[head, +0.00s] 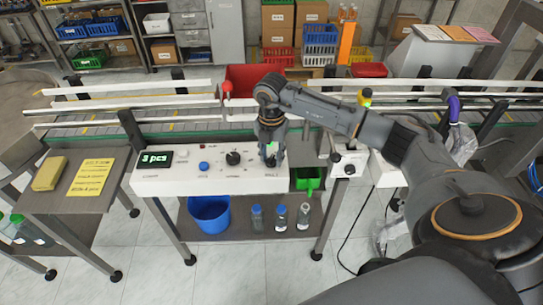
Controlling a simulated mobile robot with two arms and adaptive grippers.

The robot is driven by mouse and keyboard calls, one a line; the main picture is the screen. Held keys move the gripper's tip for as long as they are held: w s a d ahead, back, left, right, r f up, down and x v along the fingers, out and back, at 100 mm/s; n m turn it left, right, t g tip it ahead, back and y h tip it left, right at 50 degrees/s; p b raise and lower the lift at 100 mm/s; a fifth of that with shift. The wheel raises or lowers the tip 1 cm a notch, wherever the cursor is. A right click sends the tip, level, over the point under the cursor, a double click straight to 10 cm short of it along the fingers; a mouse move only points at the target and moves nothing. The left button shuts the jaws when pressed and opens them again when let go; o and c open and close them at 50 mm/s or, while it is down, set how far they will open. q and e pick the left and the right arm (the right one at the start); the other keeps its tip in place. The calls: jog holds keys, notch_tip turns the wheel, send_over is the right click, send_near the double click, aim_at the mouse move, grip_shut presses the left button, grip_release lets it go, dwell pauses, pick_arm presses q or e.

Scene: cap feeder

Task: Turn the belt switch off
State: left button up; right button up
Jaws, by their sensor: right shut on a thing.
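The control panel (215,182) is a white box in front of the conveyor, with a display reading "3 pcs" (155,158), a blue button (204,166) and a black rotary knob (233,158). My right gripper (271,160) points down at the right part of the panel and is shut on the belt switch there. Its fingers mostly hide the switch, so I cannot tell its position. A small green patch shows at the fingers. My left gripper is not in view.
The conveyor (90,131) runs behind the panel, with a red bin (254,78) beyond it. A blue bucket (209,214) and several bottles (280,217) stand on the shelf below. A side table (62,200) holds a yellow sponge (49,173) and a note (91,177).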

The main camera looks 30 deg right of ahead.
aim_at(270, 158)
jog(key=n+b, duration=0.4)
jog(key=n, duration=0.2)
jog(key=shift+f, duration=0.15)
jog(key=n+b, duration=0.2)
jog(key=n, duration=0.1)
jog(key=shift+w, duration=0.1)
jog(key=shift+a+n+b, duration=0.1)
jog(key=shift+n+b, duration=0.5)
jog(key=shift+n, duration=0.3)
jog(key=shift+r+n, duration=0.2)
jog(key=shift+n, duration=0.1)
jog(key=o, duration=1.1)
notch_tip(270, 158, up, 12)
